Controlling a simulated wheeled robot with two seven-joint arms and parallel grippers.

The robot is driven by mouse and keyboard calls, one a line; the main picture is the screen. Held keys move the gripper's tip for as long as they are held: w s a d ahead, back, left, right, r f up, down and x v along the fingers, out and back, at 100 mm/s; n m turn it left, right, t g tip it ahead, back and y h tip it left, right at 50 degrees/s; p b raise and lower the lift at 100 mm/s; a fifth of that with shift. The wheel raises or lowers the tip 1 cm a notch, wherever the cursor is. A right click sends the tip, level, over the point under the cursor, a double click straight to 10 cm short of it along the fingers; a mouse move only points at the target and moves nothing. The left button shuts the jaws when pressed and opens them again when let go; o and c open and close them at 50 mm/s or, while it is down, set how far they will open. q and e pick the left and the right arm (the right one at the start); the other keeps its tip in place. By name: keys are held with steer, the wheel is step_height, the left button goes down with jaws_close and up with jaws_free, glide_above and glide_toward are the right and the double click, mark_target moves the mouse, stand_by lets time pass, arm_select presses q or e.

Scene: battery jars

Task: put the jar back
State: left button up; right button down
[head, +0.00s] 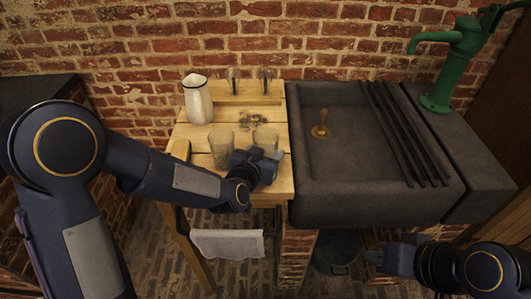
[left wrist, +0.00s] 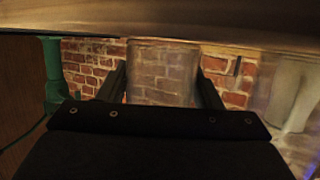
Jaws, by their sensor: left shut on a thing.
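My left gripper (head: 262,155) reaches in over the front of the wooden table and is shut on the right-hand clear glass jar (head: 266,136). In the left wrist view the same jar (left wrist: 163,72) stands upside down in the picture between the two dark fingers. A second clear jar (head: 222,148) stands upright on the table to the left of the gripper. I cannot tell whether the held jar touches the table top. My right gripper (head: 374,258) is low at the right, in front of the sink, away from the jars; its fingers are too dark to read.
The wooden table (head: 190,132) bears a white pitcher (head: 197,99), small dark pieces (head: 252,119) and a low wooden rack (head: 240,98) with two metal-looking upright pieces. A stone sink (head: 345,160) adjoins it on the right. A green pump (head: 452,68) stands beyond. A towel (head: 228,244) hangs below.

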arm_select(q)
steer(key=shift+f, duration=0.1)
steer(key=o, duration=1.1)
steer(key=shift+r, duration=0.25)
steer(key=s+a+r+n+g+y, duration=0.1)
steer(key=s+a+n+g, duration=0.15)
steer(key=s+a, duration=0.6)
steer(key=s+a+r+n+g, duration=0.1)
steer(key=s+a+n+g, duration=0.3)
steer(key=s, duration=0.8)
steer(key=s+a+r+g+y, duration=0.1)
steer(key=s+a, duration=0.7)
steer(key=s, duration=0.2)
steer(key=r+p, duration=0.7)
steer(key=shift+w+r, duration=0.1)
steer(key=shift+w, duration=0.15)
